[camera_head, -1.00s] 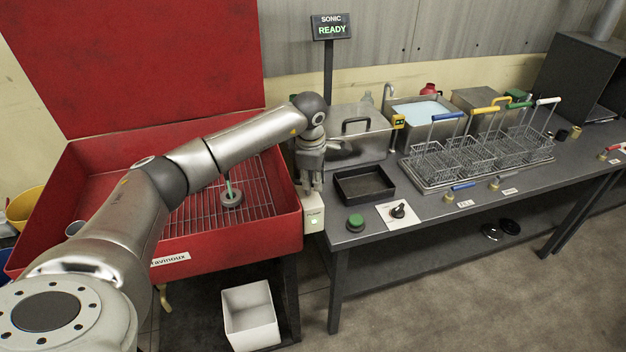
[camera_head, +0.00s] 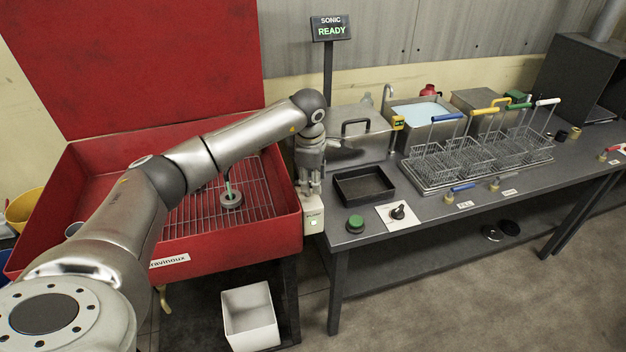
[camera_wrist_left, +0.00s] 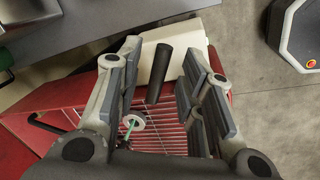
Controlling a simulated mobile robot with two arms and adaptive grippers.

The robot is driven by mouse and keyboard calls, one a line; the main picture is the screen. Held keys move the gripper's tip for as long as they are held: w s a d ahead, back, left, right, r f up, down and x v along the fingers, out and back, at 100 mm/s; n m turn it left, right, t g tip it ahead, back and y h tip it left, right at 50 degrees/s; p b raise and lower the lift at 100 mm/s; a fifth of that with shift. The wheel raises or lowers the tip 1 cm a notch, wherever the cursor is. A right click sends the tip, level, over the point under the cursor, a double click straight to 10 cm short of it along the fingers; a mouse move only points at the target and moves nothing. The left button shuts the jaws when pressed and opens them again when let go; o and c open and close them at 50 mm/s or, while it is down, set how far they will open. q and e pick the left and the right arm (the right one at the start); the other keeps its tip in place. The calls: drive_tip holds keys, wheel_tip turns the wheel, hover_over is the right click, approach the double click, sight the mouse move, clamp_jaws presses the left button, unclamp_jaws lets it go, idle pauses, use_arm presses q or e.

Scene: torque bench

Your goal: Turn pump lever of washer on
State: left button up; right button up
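The washer (camera_head: 200,248) is a red tub with a raised lid and a wire grate, at the left in the head view. A pale box (camera_head: 313,220) with a small green light sits at its right front corner. My left gripper (camera_head: 311,193) points down just above this box. In the left wrist view the pump lever (camera_wrist_left: 158,73) is a dark rod in front of the pale box (camera_wrist_left: 172,57). It stands between the open fingers of my left gripper (camera_wrist_left: 158,85), with gaps showing on both sides. In the head view the fingers largely hide the lever. My right gripper is out of view.
The dark bench (camera_head: 440,215) stands right of the washer, with a black tray (camera_head: 364,185), a green button (camera_head: 355,223) and a knob (camera_head: 398,211) near the box. A sign (camera_head: 331,27) reads "SONIC READY". A white bin (camera_head: 250,318) stands on the floor.

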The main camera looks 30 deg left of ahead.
use_arm(q)
wheel_tip(320, 180, up, 11)
drive_tip(key=s, duration=0.2)
drive_tip(key=shift+d, duration=0.4)
drive_tip(key=shift+f, duration=0.1)
